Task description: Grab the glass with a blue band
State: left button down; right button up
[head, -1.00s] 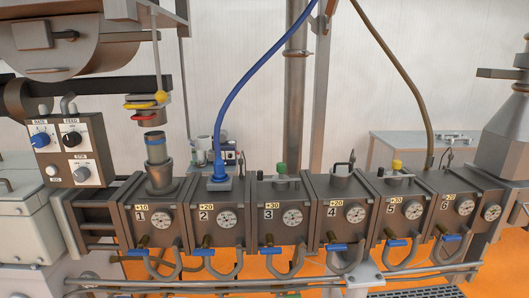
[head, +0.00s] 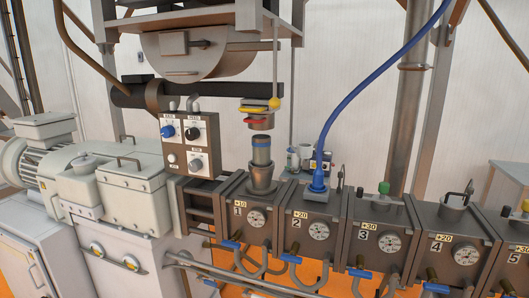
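A grey cylindrical vessel with a blue band (head: 262,153) looks like the glass with the blue band. It stands upright in a flared metal funnel (head: 262,178) on top of block 1, left of centre. Its lower part is hidden inside the funnel. A metal outlet with red and yellow handles hangs just above it. Neither of my grippers is in view.
Numbered blocks (head: 306,238) with dials run in a row to the right. A blue hose (head: 372,77) rises from block 2. A control box (head: 190,145) stands left of the funnel. Small pale containers (head: 300,155) sit behind block 2. A large white machine (head: 127,185) fills the left.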

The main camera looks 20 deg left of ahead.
aim_at(260, 143)
jog(key=k+j, duration=0.25)
jog(key=j, duration=0.15)
jog(key=k+j, duration=0.25)
jog(key=j, duration=0.15)
jog(key=j+z, duration=0.1)
jog(key=j, duration=0.45)
jog(key=i+j+z, duration=0.1)
jog(key=j, duration=0.45)
